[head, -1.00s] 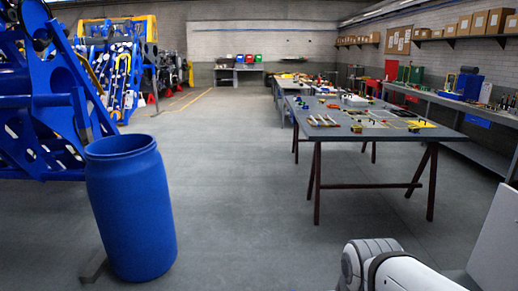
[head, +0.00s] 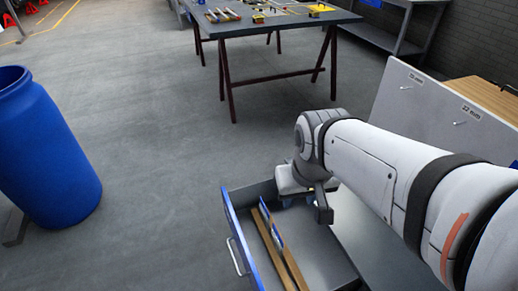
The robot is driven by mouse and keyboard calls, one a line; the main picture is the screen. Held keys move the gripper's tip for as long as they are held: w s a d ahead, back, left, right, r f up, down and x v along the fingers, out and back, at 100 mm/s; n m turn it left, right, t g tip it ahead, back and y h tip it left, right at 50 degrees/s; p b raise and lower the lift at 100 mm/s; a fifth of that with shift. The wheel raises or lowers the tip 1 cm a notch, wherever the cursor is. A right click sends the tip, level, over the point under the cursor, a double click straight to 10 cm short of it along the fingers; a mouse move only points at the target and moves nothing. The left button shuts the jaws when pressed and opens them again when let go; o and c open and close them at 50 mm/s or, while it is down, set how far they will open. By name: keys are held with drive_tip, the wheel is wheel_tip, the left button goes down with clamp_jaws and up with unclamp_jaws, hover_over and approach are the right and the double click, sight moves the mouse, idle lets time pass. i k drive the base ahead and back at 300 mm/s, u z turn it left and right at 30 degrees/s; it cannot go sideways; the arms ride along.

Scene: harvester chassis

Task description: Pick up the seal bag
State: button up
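An open drawer (head: 229,216) with a blue front and grey inside is at the bottom centre of the head view. Two wooden dividers (head: 284,254) run along its left part. A thin blue and white item (head: 271,229) stands between or against the dividers; it is too small to tell whether it is the seal bag. No other thing I can name as the seal bag shows. My gripper (head: 322,212) points down over the far part of the drawer. Its fingers are small and dark, and their opening is unclear.
A blue barrel (head: 45,150) stands on the floor at left. A grey worktable (head: 270,25) with tools is at the back. The floor between barrel and drawer is clear.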

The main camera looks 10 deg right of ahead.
sight(263, 213)
drive_tip(key=z, duration=2.45)
drive_tip(key=k, duration=1.6)
drive_tip(key=u, duration=0.85)
drive_tip(key=i, duration=1)
